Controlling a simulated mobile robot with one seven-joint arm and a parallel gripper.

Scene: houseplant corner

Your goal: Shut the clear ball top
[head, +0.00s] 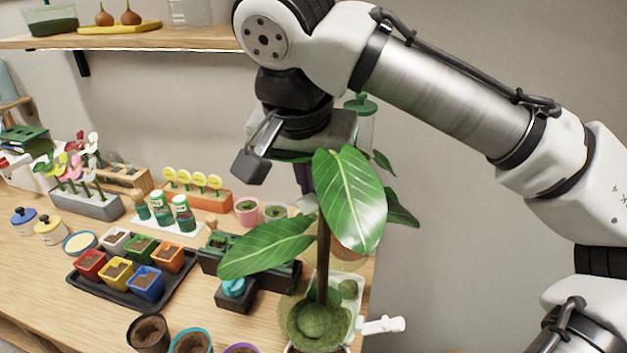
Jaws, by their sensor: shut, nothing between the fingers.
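My gripper (305,178) points down over the right end of the bench, behind the large leaves of a plant (350,200). It is shut and empty, with its fingertips partly hidden by the leaves. Below it, green moss (312,320) shows at the plant's stem, with a faint clear rounded shell (286,308) around it. I take this to be the clear ball. The leaves and stem cover much of this spot, and I cannot make out its top or tell how far open it stands.
A white tray (352,325) with a handle lies at the bench's right edge. A black tray (120,290) of coloured pots, a dark box with a teal knob (235,288) and front pots (148,333) stand left. A shelf (150,40) hangs above; a green-stoppered bottle (362,108) is behind my gripper.

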